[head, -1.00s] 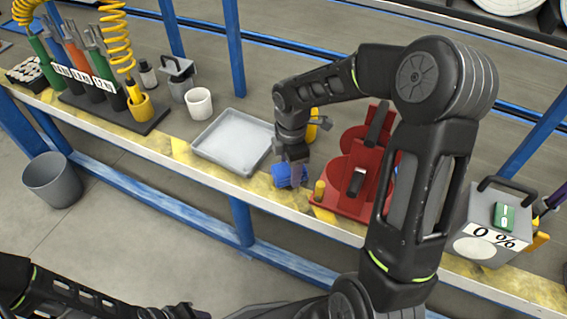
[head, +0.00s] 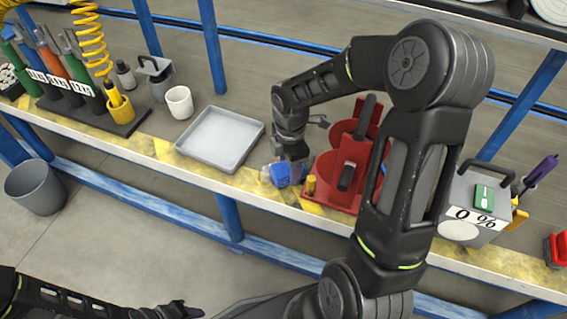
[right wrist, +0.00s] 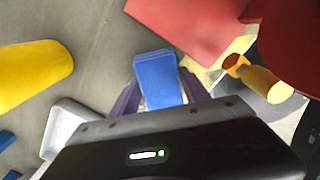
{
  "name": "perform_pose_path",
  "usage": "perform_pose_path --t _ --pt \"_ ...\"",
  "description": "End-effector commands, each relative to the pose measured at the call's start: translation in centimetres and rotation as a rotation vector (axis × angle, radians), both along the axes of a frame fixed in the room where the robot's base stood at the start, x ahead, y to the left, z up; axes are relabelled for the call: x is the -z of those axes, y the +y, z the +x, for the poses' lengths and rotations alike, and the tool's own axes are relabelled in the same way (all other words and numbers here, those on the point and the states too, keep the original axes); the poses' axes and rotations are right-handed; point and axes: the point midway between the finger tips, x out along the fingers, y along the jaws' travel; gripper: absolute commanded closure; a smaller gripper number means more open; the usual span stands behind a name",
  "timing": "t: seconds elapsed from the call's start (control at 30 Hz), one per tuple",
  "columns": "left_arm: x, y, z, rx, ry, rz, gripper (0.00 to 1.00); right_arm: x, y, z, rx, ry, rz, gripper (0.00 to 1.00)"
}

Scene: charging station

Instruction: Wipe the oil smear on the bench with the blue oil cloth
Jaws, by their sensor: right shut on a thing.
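The blue oil cloth (head: 281,175) is a small folded block at the bench's front edge, between the grey tray and the red stand. My right gripper (head: 293,168) points down and is shut on it. In the right wrist view the cloth (right wrist: 158,79) sits between the two fingers (right wrist: 160,95). It is at or close above the bench (head: 145,160); I cannot tell whether it touches. I cannot pick out the oil smear for certain; the gripper and cloth hide part of the bench there. My left arm shows low at the left, its gripper (head: 182,311) dark and unclear.
The grey tray (head: 200,158) lies left of the cloth. The red stand (head: 327,192) with a yellow peg (head: 310,185) is close on the right. A white cup (head: 179,102) and tool rack (head: 125,128) stand farther left, a grey box (head: 462,207) farther right.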

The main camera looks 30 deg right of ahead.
Motion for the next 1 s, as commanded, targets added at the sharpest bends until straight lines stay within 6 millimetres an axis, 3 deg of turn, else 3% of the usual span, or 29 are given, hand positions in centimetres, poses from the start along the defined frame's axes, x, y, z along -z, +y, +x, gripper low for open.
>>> perform_pose_path --t 0.67,1.0 --pt "-0.2 0.0 0.0 0.000 0.000 0.000 0.64 0.2 0.4 -0.3 0.002 0.005 0.000 0.78" --pt "-0.2 0.0 0.0 0.000 0.000 0.000 0.64 0.3 2.0 2.1 -0.002 0.002 0.000 0.78"
